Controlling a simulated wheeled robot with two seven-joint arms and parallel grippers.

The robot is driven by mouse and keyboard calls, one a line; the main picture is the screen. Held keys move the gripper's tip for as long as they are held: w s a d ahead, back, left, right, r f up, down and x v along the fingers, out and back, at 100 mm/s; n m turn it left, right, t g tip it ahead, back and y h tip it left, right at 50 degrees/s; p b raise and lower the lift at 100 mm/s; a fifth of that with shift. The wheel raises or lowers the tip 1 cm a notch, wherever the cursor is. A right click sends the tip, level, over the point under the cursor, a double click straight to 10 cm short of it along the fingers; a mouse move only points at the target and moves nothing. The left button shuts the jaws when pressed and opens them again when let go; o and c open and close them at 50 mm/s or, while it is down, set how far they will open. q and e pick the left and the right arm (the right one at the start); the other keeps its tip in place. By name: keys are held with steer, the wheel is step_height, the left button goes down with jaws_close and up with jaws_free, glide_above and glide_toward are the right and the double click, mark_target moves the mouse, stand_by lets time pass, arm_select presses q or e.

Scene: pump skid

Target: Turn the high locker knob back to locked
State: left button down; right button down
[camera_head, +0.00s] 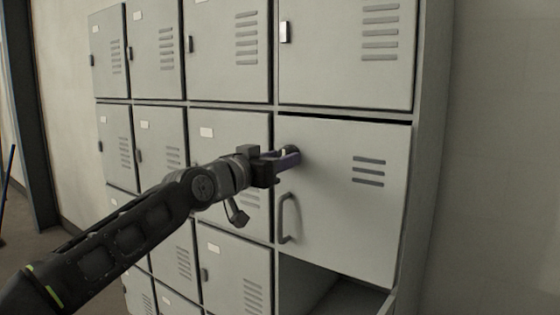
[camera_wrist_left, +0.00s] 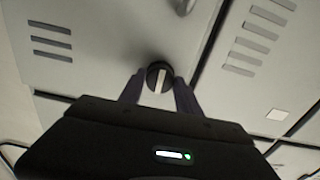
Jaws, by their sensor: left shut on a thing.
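The locker knob (camera_wrist_left: 159,78) is a round black knob with a pale bar across it, on a grey locker door (camera_head: 335,215). In the left wrist view it sits between the two fingers of my left gripper (camera_wrist_left: 158,92), which is shut on it. In the head view my left gripper (camera_head: 287,157) reaches the upper left corner of that door, and its fingers largely hide the knob. The pale bar runs roughly along the fingers in the left wrist view. My right gripper is not in view.
A curved handle (camera_head: 287,218) is on the same door, below the gripper. An open compartment (camera_head: 310,288) lies beneath that door. Other grey lockers with vents surround it. A plain wall (camera_head: 495,160) is at the right.

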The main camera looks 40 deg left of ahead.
arm_select(q)
steer(key=n+b, duration=0.4)
steer(key=n, duration=1.3)
steer(key=shift+n, duration=0.3)
stand_by(0.3)
steer(key=c, duration=0.8)
jaws_free()
steer(key=shift+c, duration=0.2)
